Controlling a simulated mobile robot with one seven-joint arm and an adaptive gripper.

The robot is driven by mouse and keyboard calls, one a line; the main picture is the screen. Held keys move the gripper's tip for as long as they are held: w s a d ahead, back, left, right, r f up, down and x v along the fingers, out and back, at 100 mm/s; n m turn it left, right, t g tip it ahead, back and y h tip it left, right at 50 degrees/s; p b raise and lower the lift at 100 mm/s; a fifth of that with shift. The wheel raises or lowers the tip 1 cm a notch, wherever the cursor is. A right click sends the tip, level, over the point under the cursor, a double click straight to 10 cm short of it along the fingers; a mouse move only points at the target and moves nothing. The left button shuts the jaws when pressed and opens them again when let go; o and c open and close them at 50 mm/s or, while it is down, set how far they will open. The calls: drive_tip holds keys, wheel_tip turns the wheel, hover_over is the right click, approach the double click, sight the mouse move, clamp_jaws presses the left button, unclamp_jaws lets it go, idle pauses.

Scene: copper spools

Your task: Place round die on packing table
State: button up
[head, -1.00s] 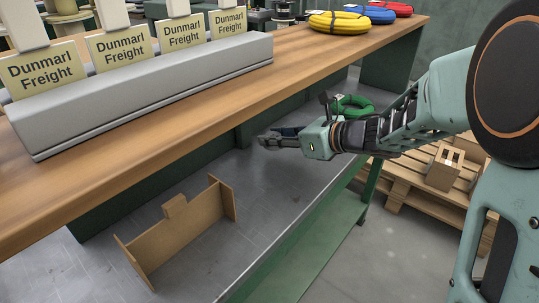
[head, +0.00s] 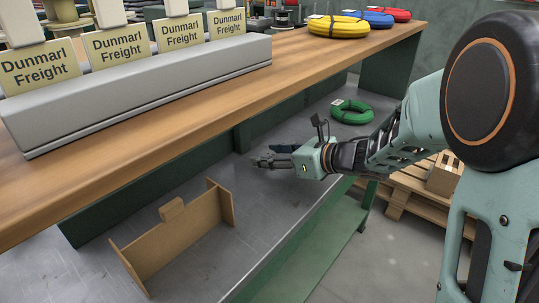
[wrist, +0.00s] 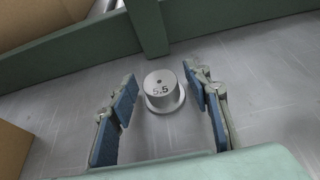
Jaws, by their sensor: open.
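The round die, a grey metal cylinder on a wider flange marked 5.5 (wrist: 163,88), stands upright on the grey metal surface in the wrist view. My gripper (wrist: 160,76) is open, with one blue-padded finger on each side of the die, apart from it. In the head view my gripper (head: 264,160) is low over the grey metal surface (head: 290,212), and I cannot make out the die there. A wooden-topped table (head: 305,70) runs above and behind this surface. Which of the two is the packing table, I cannot tell.
A brown divider (head: 165,245) stands left of my gripper. A green coil (head: 352,111) lies behind my wrist. On the wooden top are a grey card holder (head: 140,95) and yellow (head: 338,27), blue and red coils. A green upright (wrist: 150,28) stands beyond the die.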

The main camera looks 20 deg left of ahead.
drive_tip(key=p+v, duration=0.2)
drive_tip(key=v, duration=0.9)
drive_tip(key=shift+r, duration=0.1)
drive_tip(key=shift+s+d+r, duration=0.1)
drive_tip(key=shift+s+d, duration=0.15)
drive_tip(key=shift+d, duration=0.15)
